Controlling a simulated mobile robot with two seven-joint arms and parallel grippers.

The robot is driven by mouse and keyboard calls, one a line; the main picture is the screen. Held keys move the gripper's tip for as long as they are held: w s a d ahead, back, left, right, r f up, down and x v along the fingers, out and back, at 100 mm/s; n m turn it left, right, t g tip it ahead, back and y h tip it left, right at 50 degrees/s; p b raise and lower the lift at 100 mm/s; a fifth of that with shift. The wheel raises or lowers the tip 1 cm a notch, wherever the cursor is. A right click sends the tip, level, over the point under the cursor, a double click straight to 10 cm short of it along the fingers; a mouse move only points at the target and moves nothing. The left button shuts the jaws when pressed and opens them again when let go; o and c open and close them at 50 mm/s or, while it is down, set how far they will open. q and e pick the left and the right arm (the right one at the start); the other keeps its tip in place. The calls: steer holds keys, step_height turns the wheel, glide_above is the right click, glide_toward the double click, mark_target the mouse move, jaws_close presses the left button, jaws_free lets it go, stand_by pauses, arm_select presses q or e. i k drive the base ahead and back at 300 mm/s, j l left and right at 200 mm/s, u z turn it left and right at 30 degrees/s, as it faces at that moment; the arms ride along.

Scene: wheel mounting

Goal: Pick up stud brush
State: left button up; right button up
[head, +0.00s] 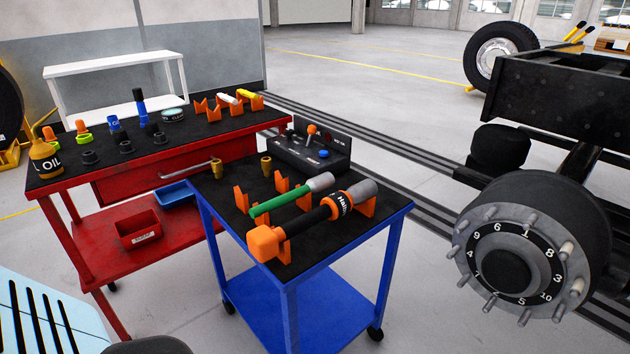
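A tool with a green handle and a grey cylindrical head, which looks like the stud brush (280,203), lies on orange holders on top of the blue cart (335,268). Its grey end points to the back right. A larger orange and black tool with a grey end (310,218) lies close beside it, nearer to me, also on orange holders. Neither of my grippers is in view.
A red workbench (175,165) with an oil bottle (44,158), sockets and small tools stands behind and left of the cart. A wheel hub with studs (512,250) is at the right. Floor lies between cart and hub.

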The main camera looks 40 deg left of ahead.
mark_target(316, 185)
steer(key=u, duration=1.3)
steer(key=i+j+z, duration=0.3)
steer(key=j+z, duration=0.35)
